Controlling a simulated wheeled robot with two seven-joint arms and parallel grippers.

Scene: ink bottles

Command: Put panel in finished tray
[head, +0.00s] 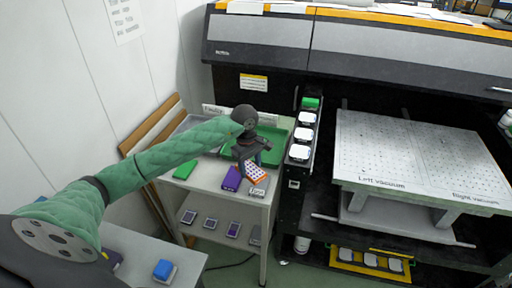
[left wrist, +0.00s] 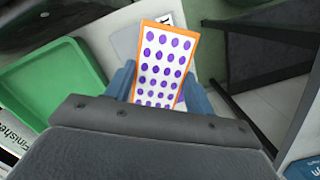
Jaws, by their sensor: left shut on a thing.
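My left gripper (head: 250,161) is shut on the panel (head: 256,174), a flat piece with an orange edge and purple dots on white. In the left wrist view the panel (left wrist: 164,62) stands out between the blue fingers (left wrist: 158,92). The green tray (head: 277,134) lies on the small table, partly hidden behind my gripper. It also shows in the left wrist view (left wrist: 58,78), left of the panel, with a partly cut-off label reading "Finished" (left wrist: 14,140) by it. The panel is outside the tray, toward the table's front. My right gripper is not in view.

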